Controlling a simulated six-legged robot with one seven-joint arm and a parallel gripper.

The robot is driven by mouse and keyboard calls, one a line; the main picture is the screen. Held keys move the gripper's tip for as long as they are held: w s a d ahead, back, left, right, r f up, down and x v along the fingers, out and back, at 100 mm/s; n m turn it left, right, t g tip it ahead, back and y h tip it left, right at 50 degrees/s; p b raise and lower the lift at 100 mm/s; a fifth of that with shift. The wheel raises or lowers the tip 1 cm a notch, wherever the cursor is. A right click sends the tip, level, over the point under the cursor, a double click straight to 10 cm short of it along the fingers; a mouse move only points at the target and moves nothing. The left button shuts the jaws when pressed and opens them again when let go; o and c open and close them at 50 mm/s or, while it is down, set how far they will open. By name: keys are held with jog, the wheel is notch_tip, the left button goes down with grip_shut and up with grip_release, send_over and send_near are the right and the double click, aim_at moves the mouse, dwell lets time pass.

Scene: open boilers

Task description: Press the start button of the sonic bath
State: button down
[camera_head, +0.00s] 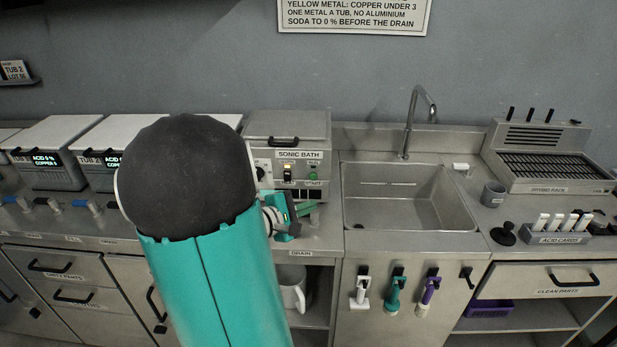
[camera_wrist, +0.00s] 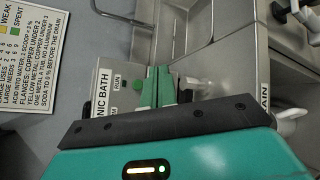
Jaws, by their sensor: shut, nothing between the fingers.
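The sonic bath (camera_head: 288,128) is a grey metal box with a lid and black handle on the counter left of the sink. My gripper (camera_head: 309,208) is shut and empty, low in front of the bath's front. In the wrist view the shut green fingers (camera_wrist: 158,75) reach towards the bath's panel (camera_wrist: 112,75). A green spot beside them looks like the start button (camera_wrist: 138,85). I cannot tell whether they touch it.
The steel sink (camera_head: 405,200) with its tap (camera_head: 412,110) lies to the right. Beyond it are a rack (camera_head: 545,165), a grey cup (camera_head: 493,194) and an acid cards holder (camera_head: 555,234). Several tubs (camera_head: 50,150) line the left counter. Brushes hang below the sink.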

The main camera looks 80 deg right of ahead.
aim_at(313, 176)
jog(key=shift+d, duration=0.15)
jog(key=shift+w+d, duration=0.35)
jog(key=shift+d, duration=1.05)
jog(key=shift+w+d, duration=0.3)
jog(key=shift+d, duration=1.05)
jog(key=shift+w+d, duration=0.35)
jog(key=shift+d, duration=1.05)
jog(key=shift+d, duration=0.1)
jog(key=shift+w+d, duration=0.1)
jog(key=shift+d, duration=0.2)
jog(key=shift+w+d, duration=0.1)
jog(key=shift+d, duration=0.3)
jog(key=shift+s+a, duration=0.2)
jog(key=shift+a, duration=0.6)
